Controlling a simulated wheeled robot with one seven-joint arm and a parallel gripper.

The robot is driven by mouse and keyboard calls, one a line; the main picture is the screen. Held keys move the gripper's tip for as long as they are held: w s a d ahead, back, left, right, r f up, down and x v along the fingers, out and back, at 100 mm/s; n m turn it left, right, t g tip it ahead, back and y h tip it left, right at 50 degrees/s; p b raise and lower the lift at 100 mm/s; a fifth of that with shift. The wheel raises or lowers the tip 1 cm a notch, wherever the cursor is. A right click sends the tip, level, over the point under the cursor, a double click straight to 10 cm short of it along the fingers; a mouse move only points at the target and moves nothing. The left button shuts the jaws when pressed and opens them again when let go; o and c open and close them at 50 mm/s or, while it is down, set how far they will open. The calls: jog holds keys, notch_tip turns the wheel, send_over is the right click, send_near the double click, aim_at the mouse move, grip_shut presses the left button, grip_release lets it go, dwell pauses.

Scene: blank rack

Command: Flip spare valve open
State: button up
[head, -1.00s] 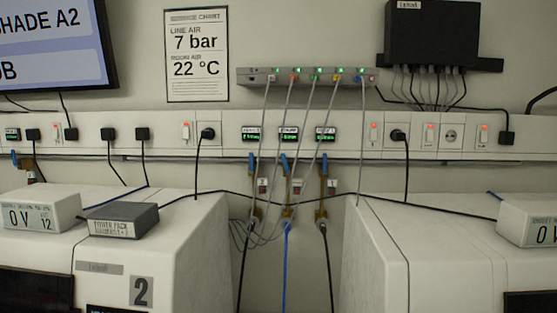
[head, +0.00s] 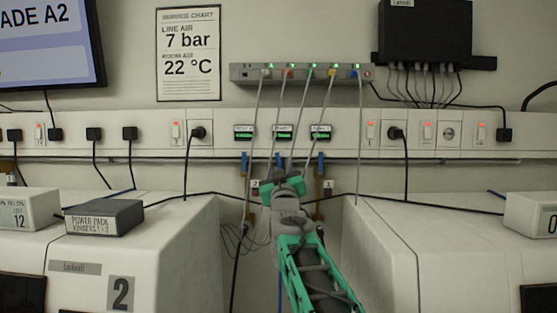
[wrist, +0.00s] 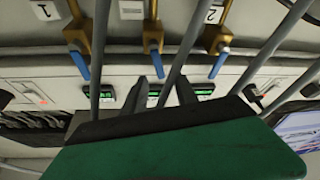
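Three brass valves with blue handles hang below the wall trunking. In the wrist view, which is upside down, they are the left valve (wrist: 78,35) by a tag marked 1, the middle valve (wrist: 153,40) by a tag with no readable mark, and the right valve (wrist: 220,45) by a tag marked 2. All three handles lie roughly along their pipes. My gripper (wrist: 163,82) is open and empty, its fingertips apart near the middle handle's end; I cannot tell if they touch it. In the head view my gripper (head: 282,178) hides most of the middle valve.
Grey cables from the hub (head: 300,74) run down past the valves and close to my gripper. Small green displays (head: 283,132) sit above the valves. White cabinets stand left (head: 150,235) and right (head: 410,235), with a gap between them that my arm reaches through.

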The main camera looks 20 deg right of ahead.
aim_at(278, 159)
jog(key=p+x, duration=0.1)
jog(key=x, duration=0.2)
jog(key=shift+w+r, duration=0.1)
jog(key=shift+w, duration=0.05)
grip_shut()
dwell(0.5)
